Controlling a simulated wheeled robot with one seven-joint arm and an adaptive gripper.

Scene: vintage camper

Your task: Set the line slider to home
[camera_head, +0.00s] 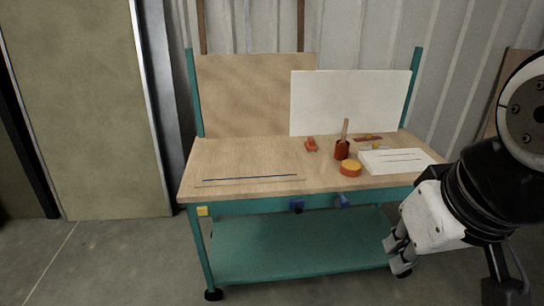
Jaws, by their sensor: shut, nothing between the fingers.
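A workbench (235,158) with a wooden top and teal frame stands in the middle of the head view. A thin blue line in a long slot (248,178) runs along the front left of the top. My gripper (397,258) is shut and empty. It hangs low in front of the bench's right end, below the top, apart from both.
A white board (348,103) stands behind. The top's left half is mostly clear.

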